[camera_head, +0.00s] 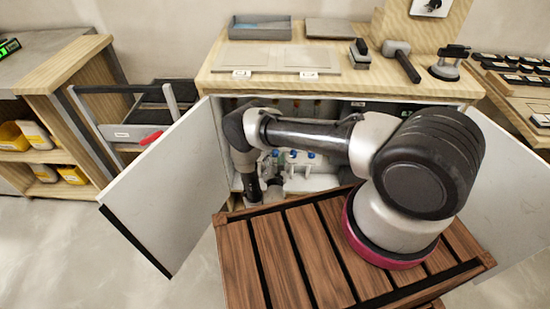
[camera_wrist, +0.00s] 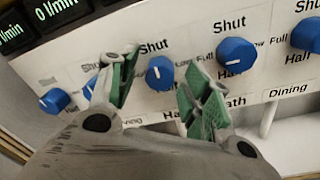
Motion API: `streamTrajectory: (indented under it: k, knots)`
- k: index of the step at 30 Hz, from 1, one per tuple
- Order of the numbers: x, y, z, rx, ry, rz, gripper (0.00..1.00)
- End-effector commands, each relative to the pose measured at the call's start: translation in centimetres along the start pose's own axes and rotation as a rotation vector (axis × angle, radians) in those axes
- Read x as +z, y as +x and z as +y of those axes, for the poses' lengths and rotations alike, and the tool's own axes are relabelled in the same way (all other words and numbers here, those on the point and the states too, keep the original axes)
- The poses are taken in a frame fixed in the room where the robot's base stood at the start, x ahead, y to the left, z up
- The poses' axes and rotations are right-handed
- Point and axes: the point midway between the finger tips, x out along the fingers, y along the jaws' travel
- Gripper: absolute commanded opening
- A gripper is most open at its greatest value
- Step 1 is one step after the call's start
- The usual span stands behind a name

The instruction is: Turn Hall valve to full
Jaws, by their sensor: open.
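A white valve panel (camera_wrist: 190,20) with a row of blue knobs fills the wrist view. Around the knobs are the words Shut, Low, Half and Full. My gripper (camera_wrist: 160,65) is open, its green fingertips on either side of one blue knob (camera_wrist: 160,73); I cannot tell whether they touch it. That knob's name label is hidden, and no Hall label is readable. The knob to its right (camera_wrist: 236,54), over a partly covered label ending "ath", has its white mark toward Full. Farther right is the Dining knob (camera_wrist: 306,36). In the head view my gripper (camera_head: 264,190) is inside the cabinet.
The cabinet's left door (camera_head: 170,190) and right door (camera_head: 510,180) stand open. A slatted wooden surface (camera_head: 285,255) lies in front. On the worktop (camera_head: 440,88) are a grey tray (camera_head: 260,28), a mallet (camera_head: 400,60) and a suction cup (camera_head: 448,65). Dark flow displays (camera_wrist: 40,20) sit above the knobs.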

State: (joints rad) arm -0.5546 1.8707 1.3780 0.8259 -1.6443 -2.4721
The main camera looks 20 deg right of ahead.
Motion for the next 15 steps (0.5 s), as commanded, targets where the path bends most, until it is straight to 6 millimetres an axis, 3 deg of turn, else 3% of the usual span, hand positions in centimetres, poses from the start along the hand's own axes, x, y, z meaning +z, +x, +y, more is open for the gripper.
streamTrajectory:
  k: [4, 11, 15]
  knots:
    - [-0.01, -0.02, 0.00, 0.000, 0.000, 0.000, 0.47]
    - [-0.01, -0.04, -0.01, 0.000, 0.000, 0.001, 0.05]
    - [-0.02, -0.04, -0.01, 0.000, 0.001, 0.001, 0.03]
